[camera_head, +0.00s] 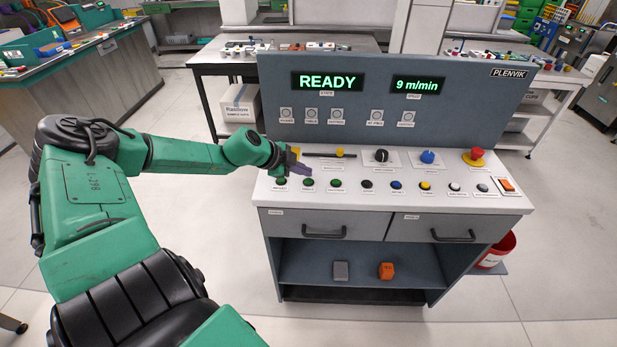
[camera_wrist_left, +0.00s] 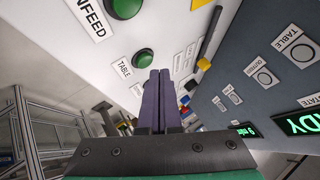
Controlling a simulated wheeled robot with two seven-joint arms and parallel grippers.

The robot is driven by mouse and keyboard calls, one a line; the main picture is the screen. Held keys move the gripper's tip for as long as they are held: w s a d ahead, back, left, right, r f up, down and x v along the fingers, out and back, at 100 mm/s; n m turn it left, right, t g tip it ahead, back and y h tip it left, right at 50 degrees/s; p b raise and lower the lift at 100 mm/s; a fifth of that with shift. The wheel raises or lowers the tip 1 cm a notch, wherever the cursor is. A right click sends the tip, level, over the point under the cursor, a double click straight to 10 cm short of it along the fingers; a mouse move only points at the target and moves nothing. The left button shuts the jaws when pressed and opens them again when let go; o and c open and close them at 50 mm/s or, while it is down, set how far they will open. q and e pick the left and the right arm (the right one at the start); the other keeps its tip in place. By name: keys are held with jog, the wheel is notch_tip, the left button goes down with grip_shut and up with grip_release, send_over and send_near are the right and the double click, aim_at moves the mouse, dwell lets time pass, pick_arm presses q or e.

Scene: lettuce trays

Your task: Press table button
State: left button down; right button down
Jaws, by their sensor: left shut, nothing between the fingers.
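The table button is a round green button (camera_head: 308,183) in the front row of the white console top. In the left wrist view the green table button (camera_wrist_left: 143,59) sits beside its TABLE label (camera_wrist_left: 124,68), just beyond the fingertips. My left gripper (camera_head: 307,172) is shut and empty, its purple-grey fingers close behind the table button in the head view. In the left wrist view the left gripper's fingers (camera_wrist_left: 159,74) lie together. Whether they touch the button I cannot tell. My right gripper is not in view.
The green infeed button (camera_head: 281,181) is left of the table button, and another green button (camera_head: 336,183) is right of it. A yellow-knobbed slider (camera_head: 340,152) lies behind. A red mushroom button (camera_head: 476,153) is at the right. The upright panel (camera_head: 440,120) reads READY.

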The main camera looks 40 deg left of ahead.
aim_at(304, 183)
pick_arm(q)
jog(key=shift+f+b, duration=0.4)
jog(key=shift+b, duration=0.05)
jog(key=shift+f+b, duration=0.45)
dwell(0.5)
jog(key=shift+r+p, duration=0.8)
jog(key=shift+r, duration=0.05)
jog(key=shift+r, duration=0.1)
notch_tip(304, 183, up, 5)
jog(key=p, duration=0.5)
